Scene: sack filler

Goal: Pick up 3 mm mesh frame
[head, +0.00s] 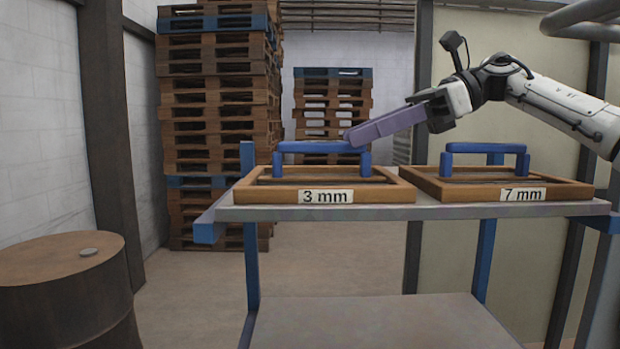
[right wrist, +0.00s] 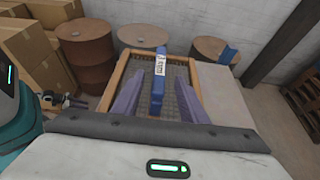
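The 3 mm mesh frame (head: 327,197) is a wooden frame with a blue handle (head: 315,147), lying flat on the left of a grey-topped stand (head: 450,212). In the right wrist view the mesh frame (right wrist: 118,70) shows grey mesh and its label. My right gripper (head: 352,137) reaches in from the right, its purple fingers pointing down-left at the handle's right end. In the right wrist view my gripper (right wrist: 160,82) is open, with a finger on each side of the blue handle. Whether it touches the handle cannot be told.
A 7 mm mesh frame (head: 522,195) with a blue handle lies on the same stand, to the right. A rusty drum (head: 65,285) stands at the left front. Tall pallet stacks (head: 215,110) stand behind. Cardboard boxes (right wrist: 40,45) show in the wrist view.

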